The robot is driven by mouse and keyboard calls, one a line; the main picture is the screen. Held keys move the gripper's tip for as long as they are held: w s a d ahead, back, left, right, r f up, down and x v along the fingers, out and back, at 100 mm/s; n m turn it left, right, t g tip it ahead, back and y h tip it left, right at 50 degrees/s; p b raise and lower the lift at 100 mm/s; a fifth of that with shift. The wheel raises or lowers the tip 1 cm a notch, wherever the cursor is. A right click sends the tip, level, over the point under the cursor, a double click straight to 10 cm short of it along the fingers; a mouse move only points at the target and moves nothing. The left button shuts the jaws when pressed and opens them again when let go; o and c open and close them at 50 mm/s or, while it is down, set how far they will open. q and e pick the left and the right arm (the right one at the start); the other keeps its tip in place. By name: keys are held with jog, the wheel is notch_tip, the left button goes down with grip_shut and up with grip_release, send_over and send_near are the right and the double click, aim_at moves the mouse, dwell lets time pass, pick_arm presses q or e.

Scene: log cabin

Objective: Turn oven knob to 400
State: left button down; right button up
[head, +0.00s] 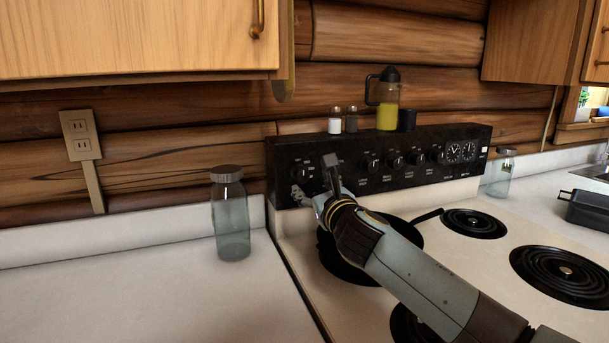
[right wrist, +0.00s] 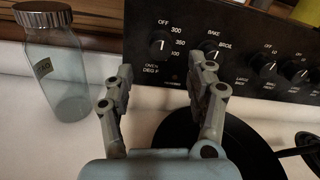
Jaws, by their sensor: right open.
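The oven knob (right wrist: 158,46) is a black dial on the stove's back panel, with OFF, 300, 350 and 100 readable around it and "OVEN DEG F" below. Its white mark seems to point up toward OFF. It also shows at the panel's left end in the head view (head: 298,174). My right gripper (right wrist: 161,72) is open and empty, its two fingers spread in front of and below the knob, apparently not touching it. In the head view my right gripper (head: 313,181) covers part of the panel's left end. My left gripper is not in view.
A bake/broil knob (right wrist: 211,60) sits just right of the oven knob, close to my right finger. A black pan (head: 345,262) lies under my right arm. A glass jar (head: 232,222) stands on the left counter. Shakers and a yellow-filled bottle (head: 388,108) stand on the panel.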

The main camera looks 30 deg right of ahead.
aim_at(303, 175)
jog(key=b+x, duration=0.1)
jog(key=x, duration=0.5)
jog(key=shift+w+d+f, duration=0.1)
jog(key=shift+w+f, duration=0.05)
jog(key=shift+w, duration=0.15)
jog(key=shift+x, duration=0.75)
jog(key=c, duration=1.1)
jog(key=shift+c, duration=0.2)
